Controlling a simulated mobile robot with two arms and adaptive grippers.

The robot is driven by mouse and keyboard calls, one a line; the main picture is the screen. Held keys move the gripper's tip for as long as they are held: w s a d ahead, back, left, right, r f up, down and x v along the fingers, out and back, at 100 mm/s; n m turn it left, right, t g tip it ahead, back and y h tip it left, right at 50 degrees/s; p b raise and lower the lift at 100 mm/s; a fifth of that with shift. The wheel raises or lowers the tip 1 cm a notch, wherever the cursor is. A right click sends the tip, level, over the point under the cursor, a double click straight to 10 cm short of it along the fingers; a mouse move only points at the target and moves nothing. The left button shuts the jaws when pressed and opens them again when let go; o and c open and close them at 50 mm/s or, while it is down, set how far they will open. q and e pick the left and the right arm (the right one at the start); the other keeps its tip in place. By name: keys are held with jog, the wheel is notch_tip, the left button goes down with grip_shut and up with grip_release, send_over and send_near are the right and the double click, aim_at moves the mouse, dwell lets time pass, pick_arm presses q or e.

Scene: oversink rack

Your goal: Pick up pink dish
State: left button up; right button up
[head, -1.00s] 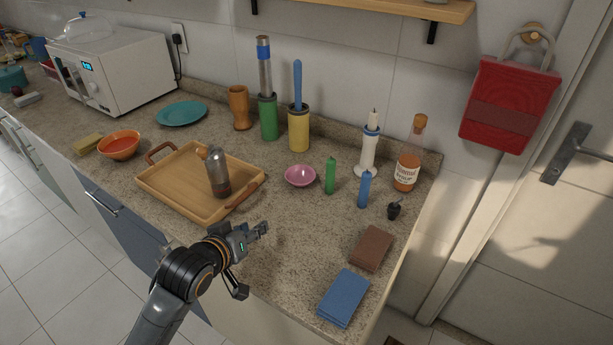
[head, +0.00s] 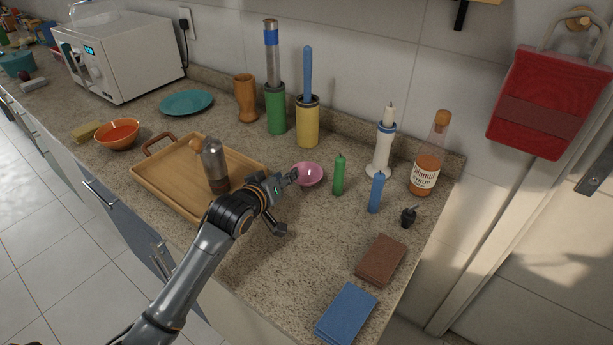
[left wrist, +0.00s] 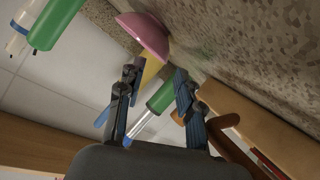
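The pink dish (head: 311,174) is a small round bowl standing upright on the counter, right of the wooden tray. My left gripper (head: 288,203) is open and empty beside it, on its near left side. The upper finger is very close to the dish and overlaps its left edge in the head view; I cannot tell whether they touch. In the left wrist view the pink dish (left wrist: 146,36) lies beyond the spread fingers of my left gripper (left wrist: 157,73), not between them. My right gripper is not in view.
The wooden tray (head: 165,183) with a grey bottle (head: 214,165) is close to the left of my gripper. A green candle (head: 339,176) and a blue candle (head: 376,192) stand right of the dish. Yellow (head: 308,125) and green holders stand behind.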

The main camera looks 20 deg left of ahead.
aim_at(306, 177)
pick_arm(q)
jog(key=x, duration=0.5)
jog(key=shift+w+a+f, duration=0.1)
jog(key=shift+a+f, duration=0.05)
jog(key=shift+a, duration=0.1)
grip_shut()
